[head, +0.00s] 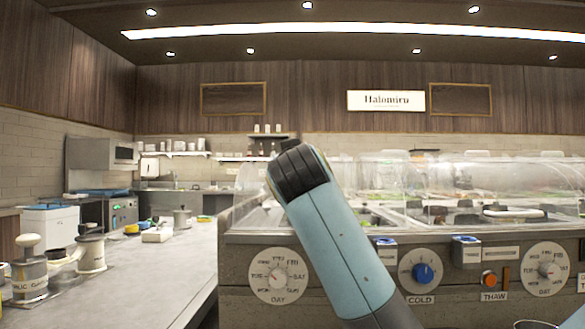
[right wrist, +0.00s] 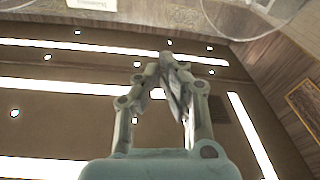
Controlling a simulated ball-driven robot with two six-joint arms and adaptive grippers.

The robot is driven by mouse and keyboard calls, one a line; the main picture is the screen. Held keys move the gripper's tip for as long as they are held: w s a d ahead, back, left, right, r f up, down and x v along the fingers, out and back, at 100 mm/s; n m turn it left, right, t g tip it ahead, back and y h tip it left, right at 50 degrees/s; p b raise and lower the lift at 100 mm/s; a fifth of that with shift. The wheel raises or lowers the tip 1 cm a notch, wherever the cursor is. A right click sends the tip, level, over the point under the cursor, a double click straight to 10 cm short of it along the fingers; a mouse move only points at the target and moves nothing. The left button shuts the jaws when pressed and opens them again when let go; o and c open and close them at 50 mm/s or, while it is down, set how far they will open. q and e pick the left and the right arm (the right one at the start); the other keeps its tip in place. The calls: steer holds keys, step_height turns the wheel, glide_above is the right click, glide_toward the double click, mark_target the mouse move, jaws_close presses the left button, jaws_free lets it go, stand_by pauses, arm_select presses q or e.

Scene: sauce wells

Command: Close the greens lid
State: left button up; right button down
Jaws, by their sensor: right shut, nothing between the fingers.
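Clear curved lids (head: 450,172) cover the wells along the counter in the head view. Green food (head: 382,177) shows dimly through the clear plastic. I cannot tell which lid is the greens lid, or how far it is open. My right arm crosses in front of the wells and hides part of them. My right gripper (right wrist: 168,62) shows in the right wrist view, shut and empty, with the ceiling behind it. A clear curved edge (right wrist: 262,8) shows at the top of that view; I cannot tell whether it is a lid. My left gripper is not in view.
The counter front carries dials (head: 278,275) and a blue cold knob (head: 424,273). A pale handle (head: 515,212) lies among the wells at the right.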

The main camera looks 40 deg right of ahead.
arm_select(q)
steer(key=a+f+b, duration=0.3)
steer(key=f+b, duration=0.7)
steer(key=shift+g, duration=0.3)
arm_select(e)
step_height(320, 180, down, 10)
steer(key=s+a+t+h, duration=0.1)
steer(key=t, duration=0.1)
steer(key=shift+s+a+h, duration=0.25)
steer(key=shift+h, duration=0.05)
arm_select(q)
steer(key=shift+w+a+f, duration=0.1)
arm_select(e)
step_height(320, 180, up, 6)
steer(key=p, duration=0.3)
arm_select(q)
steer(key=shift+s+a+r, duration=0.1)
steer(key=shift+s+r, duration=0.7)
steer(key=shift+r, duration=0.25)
arm_select(e)
steer(key=f+v, duration=0.1)
steer(key=v, duration=0.9)
steer(key=shift+a, duration=0.35)
